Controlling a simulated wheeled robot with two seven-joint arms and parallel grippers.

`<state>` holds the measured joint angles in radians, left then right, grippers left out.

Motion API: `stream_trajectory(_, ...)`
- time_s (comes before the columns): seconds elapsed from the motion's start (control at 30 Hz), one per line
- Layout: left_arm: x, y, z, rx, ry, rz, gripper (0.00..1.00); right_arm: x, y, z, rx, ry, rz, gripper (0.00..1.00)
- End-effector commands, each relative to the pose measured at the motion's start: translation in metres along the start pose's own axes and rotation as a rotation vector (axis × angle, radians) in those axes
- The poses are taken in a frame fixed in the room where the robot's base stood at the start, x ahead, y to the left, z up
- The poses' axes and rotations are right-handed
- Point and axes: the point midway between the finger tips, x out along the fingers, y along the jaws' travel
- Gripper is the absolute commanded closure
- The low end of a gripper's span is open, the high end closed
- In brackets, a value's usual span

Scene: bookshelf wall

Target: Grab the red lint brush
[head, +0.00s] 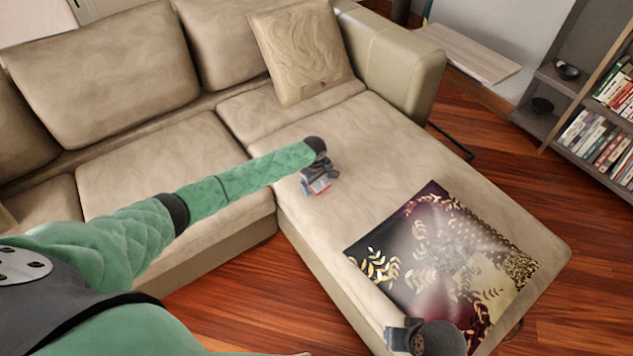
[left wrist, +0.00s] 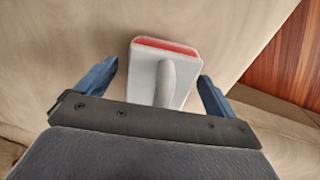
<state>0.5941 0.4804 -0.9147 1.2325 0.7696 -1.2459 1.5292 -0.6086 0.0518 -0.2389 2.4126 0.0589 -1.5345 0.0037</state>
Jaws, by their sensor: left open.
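The lint brush (left wrist: 165,72) lies on the beige sofa seat, showing a pale grey-white back and handle with a red edge at its far side. In the head view only a small red and white part of the brush (head: 319,186) shows under my left gripper (head: 316,189). In the left wrist view my left gripper (left wrist: 155,85) is open, with one blue finger on each side of the brush. Gaps show between the fingers and the brush. The near end of the handle is hidden behind the gripper's body. My right gripper (head: 425,338) shows partly at the bottom edge; its fingers cannot be made out.
The brush rests on the beige sofa (head: 380,140). A dark patterned cloth (head: 440,250) with gold leaves lies on its chaise. A square cushion (head: 300,50) leans at the back. A bookshelf (head: 590,100) stands at right beyond open wooden floor.

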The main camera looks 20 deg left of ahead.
Motion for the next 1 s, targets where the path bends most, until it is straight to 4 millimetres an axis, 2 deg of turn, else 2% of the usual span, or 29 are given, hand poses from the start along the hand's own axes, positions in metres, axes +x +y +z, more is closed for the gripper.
stream_trajectory(0.13, 0.0, 0.0, 0.0, 0.0, 0.0, 0.0, 0.06, 0.001, 0.001, -0.002, 0.0, 0.001, 0.001, 0.64)
stream_trajectory(0.17, 0.0, 0.0, 0.0, 0.0, 0.0, 0.0, 0.1, 0.001, 0.001, -0.002, 0.0, 0.002, 0.002, 0.64)
stream_trajectory(0.4, 0.0, 0.0, 0.0, 0.001, 0.0, 0.0, 0.56, 0.001, 0.004, -0.003, -0.006, 0.004, 0.007, 0.64)
stream_trajectory(0.77, -0.006, 0.001, 0.001, 0.001, 0.0, 0.001, 0.56, 0.003, 0.004, -0.001, -0.008, 0.002, 0.007, 0.64)
stream_trajectory(0.87, -0.018, 0.003, 0.001, 0.002, 0.0, 0.002, 0.56, 0.006, 0.002, 0.0, -0.007, 0.005, 0.001, 0.64)
stream_trajectory(1.0, -0.043, 0.005, 0.004, 0.002, -0.001, 0.003, 0.56, 0.013, -0.003, 0.001, -0.007, 0.012, -0.011, 0.64)
